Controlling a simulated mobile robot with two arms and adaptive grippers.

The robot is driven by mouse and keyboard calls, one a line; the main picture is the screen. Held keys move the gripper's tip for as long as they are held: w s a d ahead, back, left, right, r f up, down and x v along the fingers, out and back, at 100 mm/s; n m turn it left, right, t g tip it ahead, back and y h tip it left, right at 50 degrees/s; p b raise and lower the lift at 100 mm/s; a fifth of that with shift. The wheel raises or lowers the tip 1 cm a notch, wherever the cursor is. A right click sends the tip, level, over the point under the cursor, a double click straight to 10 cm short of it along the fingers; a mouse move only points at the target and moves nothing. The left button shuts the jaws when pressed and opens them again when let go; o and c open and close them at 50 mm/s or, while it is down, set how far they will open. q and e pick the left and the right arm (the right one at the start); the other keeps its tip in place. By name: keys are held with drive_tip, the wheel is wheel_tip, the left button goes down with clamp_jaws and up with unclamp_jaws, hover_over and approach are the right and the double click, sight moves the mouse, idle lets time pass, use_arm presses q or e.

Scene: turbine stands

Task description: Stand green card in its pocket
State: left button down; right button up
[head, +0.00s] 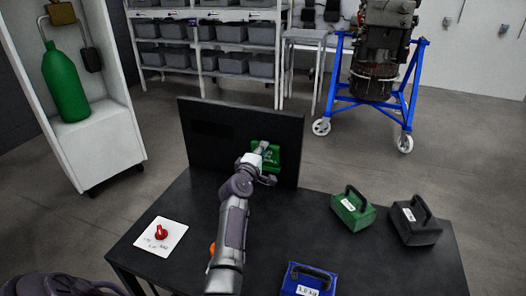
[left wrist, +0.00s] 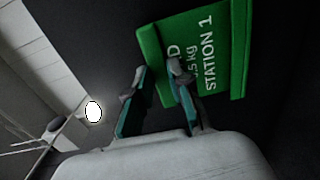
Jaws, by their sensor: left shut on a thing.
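A green card (head: 271,153) is in front of the dark upright board (head: 240,120) at the back of the table. In the left wrist view the card (left wrist: 212,50) appears turned sideways, with white print including "STATION 1". My left gripper (head: 262,150) is shut on the card's edge. In the left wrist view its fingers (left wrist: 160,92) sit either side of that edge, one covering part of the print. I cannot tell whether the card touches the board. A faint darker rectangle (head: 208,129) shows on the board; I cannot tell if it is a pocket. My right gripper is not in view.
The dark table (head: 300,225) bears a green weight (head: 353,211), a black weight (head: 415,222) and a blue weight (head: 308,281) on the right. A white plate (head: 174,244) with a red piece (head: 161,232) lies on the left. Open tabletop surrounds my forearm.

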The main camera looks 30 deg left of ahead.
use_arm(q)
drive_tip(key=shift+s+d+f, duration=0.1)
drive_tip(key=shift+d+f, duration=0.05)
drive_tip(key=shift+f, duration=0.7)
drive_tip(key=c, duration=1)
unclamp_jaws()
drive_tip(key=shift+f, duration=0.1)
drive_tip(key=shift+r, duration=0.25)
drive_tip(key=shift+o, duration=0.9)
drive_tip(key=shift+r, duration=0.1)
drive_tip(key=p+v, duration=0.3)
drive_tip(key=v, duration=0.3)
drive_tip(key=shift+s+r+p, duration=0.15)
drive_tip(key=shift+s+p, duration=0.15)
drive_tip(key=shift+s, duration=0.1)
